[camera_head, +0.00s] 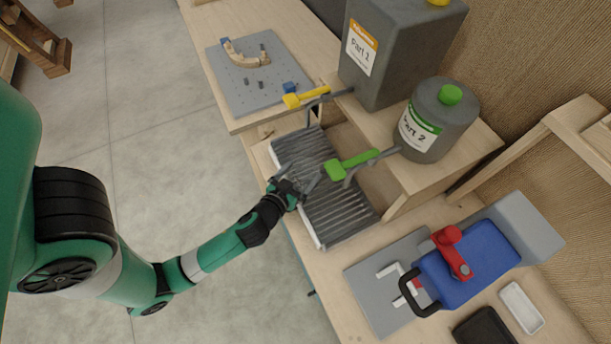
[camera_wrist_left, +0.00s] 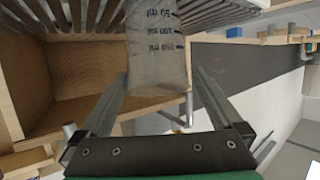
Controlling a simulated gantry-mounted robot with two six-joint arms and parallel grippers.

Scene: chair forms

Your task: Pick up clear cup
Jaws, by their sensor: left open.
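The clear cup (camera_wrist_left: 157,40) has dark ml markings, which appear upside down in the left wrist view. It stands between the two fingers of my left gripper (camera_wrist_left: 160,73), which is open, with a gap showing beside the cup's lower part. I cannot make out the cup clearly in the head view. My right gripper is not in view.
The slatted grate (camera_head: 345,215) lies under the spouts of the grey Part 1 container (camera_head: 385,75) and Part 2 container (camera_head: 437,125). A yellow valve handle (camera_head: 306,96) and a green one (camera_head: 353,164) stick out close by. A blue clamp device (camera_head: 465,268) stands to the right.

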